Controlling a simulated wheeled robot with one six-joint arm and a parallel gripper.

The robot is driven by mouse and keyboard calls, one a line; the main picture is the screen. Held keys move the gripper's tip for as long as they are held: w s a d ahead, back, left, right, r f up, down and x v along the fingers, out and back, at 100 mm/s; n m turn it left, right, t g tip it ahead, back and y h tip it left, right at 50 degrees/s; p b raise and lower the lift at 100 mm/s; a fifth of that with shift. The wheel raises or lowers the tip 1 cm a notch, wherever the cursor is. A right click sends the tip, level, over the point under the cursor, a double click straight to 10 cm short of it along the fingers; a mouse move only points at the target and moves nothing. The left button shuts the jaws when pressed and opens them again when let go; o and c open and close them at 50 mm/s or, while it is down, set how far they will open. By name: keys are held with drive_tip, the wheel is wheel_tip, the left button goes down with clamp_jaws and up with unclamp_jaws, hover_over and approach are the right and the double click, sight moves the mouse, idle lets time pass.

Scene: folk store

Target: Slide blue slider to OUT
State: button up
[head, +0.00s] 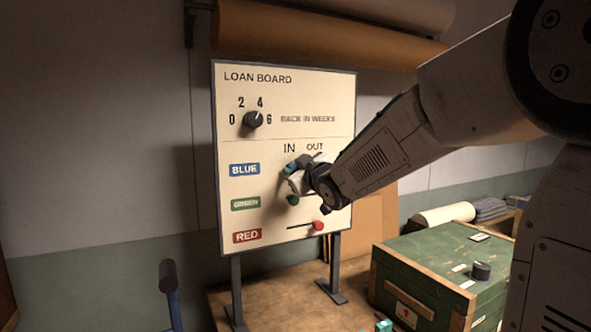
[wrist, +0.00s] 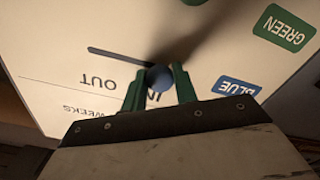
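The cream loan board (head: 287,100) stands on two posts, with IN above the left of its slider rows and OUT above the right. The blue slider's round knob (wrist: 158,79) sits at the IN end of its slot (wrist: 115,56). The slot runs toward OUT, which is leftward in the upside-down wrist view. My gripper (wrist: 159,84) has its green fingers on either side of the knob, with no clear gap at the tips. It appears shut on the knob. In the head view my gripper (head: 300,177) hides most of the blue row beside the BLUE label (head: 244,169).
Below are the green slider (head: 293,200) near IN and the red slider (head: 318,225) toward OUT. A black dial (head: 253,120) is above. A green chest (head: 430,265) stands right of the board. A blue-handled tool (head: 169,290) stands in front, at left.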

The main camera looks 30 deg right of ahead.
drive_tip(key=shift+d, duration=0.1)
idle(0.3)
drive_tip(key=shift+d, duration=3.75)
drive_tip(key=o, duration=0.9)
drive_tip(key=shift+o, duration=0.2)
drive_tip(key=s, duration=0.9)
